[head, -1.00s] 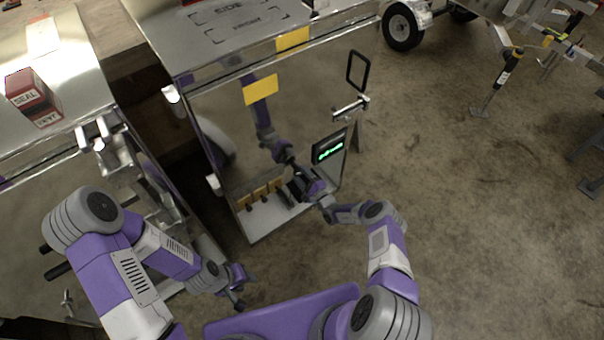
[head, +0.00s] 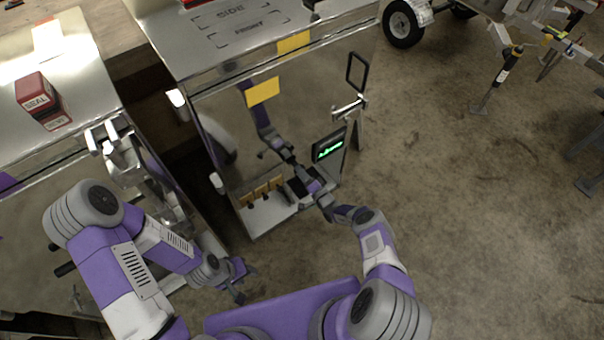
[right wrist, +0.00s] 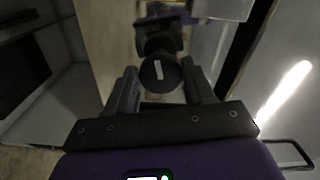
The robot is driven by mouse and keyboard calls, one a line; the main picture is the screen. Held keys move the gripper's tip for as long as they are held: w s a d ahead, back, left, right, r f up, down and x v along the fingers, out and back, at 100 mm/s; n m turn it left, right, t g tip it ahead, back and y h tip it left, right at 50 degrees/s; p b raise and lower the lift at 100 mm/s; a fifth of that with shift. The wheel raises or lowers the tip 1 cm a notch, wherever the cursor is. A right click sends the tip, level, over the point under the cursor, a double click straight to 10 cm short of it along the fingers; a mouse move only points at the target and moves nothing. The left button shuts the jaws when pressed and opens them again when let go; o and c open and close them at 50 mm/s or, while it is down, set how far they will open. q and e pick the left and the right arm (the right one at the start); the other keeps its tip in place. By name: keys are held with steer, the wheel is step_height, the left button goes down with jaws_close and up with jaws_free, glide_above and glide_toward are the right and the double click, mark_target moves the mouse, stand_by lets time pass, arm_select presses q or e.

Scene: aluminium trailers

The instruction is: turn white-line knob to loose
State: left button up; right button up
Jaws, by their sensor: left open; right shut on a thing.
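In the right wrist view a round black knob (right wrist: 170,78) with a short white line on its face sits between the fingers of my right gripper (right wrist: 160,88). The line stands near vertical, tilted slightly. The gripper is shut on this knob. In the head view my right gripper (head: 302,184) reaches the lower part of the shiny cart's side (head: 225,125), and the knob is hidden there. My left gripper (head: 240,283) is open and empty, low in front of the left cart.
A dark screen with green marks (head: 329,147) is just right of my right gripper. Several dark handles on a tan strip (head: 262,190) lie to its left. A metal bar (head: 349,107) sticks out above. Concrete floor (head: 470,220) at the right is open.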

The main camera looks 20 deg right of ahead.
steer(key=shift+d+n, duration=0.1)
steer(key=shift+n, duration=0.2)
steer(key=o, duration=1)
steer(key=p+v, duration=0.3)
steer(key=v, duration=0.4)
steer(key=shift+s+p, duration=0.25)
steer(key=shift+p, duration=0.15)
